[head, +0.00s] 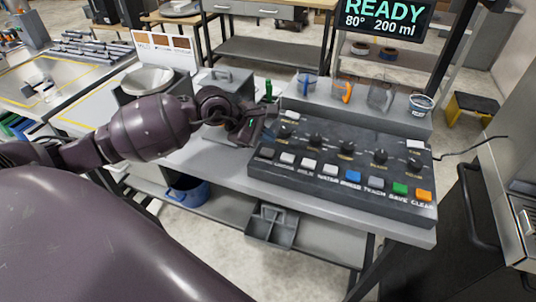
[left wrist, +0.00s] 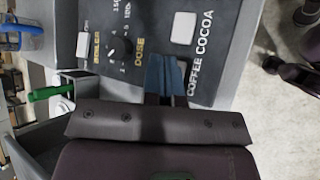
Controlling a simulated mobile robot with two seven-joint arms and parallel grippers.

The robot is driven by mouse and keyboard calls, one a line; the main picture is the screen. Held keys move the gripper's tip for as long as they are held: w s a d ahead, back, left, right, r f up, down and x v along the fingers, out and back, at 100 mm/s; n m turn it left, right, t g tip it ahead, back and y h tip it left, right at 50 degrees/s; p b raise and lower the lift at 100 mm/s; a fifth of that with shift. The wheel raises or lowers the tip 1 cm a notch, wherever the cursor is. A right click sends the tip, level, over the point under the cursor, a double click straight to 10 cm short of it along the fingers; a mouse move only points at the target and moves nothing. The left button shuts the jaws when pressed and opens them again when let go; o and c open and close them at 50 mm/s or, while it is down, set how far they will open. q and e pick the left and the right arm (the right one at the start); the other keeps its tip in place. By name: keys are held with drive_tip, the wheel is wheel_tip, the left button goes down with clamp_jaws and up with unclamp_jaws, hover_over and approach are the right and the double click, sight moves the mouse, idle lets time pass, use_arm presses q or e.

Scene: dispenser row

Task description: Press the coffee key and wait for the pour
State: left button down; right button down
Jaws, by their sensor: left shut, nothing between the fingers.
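The dark control panel (head: 300,185) lies on the grey table with a row of keys along its front edge. The leftmost key (head: 266,153) looks dark in the head view. The white cocoa key (left wrist: 183,28) is uncovered. Touch cannot be told. The display (head: 383,17) reads READY, 80°, 200 ml. My right gripper is not in view.
Several measuring cups, one with an orange handle (head: 346,92), stand on a ledge behind the panel. Knobs (head: 380,157) rise from the panel. A green-handled item (head: 269,91) stands behind my gripper. A grey tray (head: 272,227) is on the lower shelf.

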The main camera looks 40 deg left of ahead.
use_arm(q)
drive_tip(key=shift+f, duration=0.7)
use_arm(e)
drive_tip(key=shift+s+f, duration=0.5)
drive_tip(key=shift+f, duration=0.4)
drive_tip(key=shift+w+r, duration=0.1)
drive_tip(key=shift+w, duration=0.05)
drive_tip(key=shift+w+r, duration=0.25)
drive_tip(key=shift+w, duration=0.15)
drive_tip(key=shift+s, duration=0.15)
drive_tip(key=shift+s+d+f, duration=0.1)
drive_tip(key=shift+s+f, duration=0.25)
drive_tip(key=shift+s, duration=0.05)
use_arm(q)
drive_tip(key=shift+b, duration=0.3)
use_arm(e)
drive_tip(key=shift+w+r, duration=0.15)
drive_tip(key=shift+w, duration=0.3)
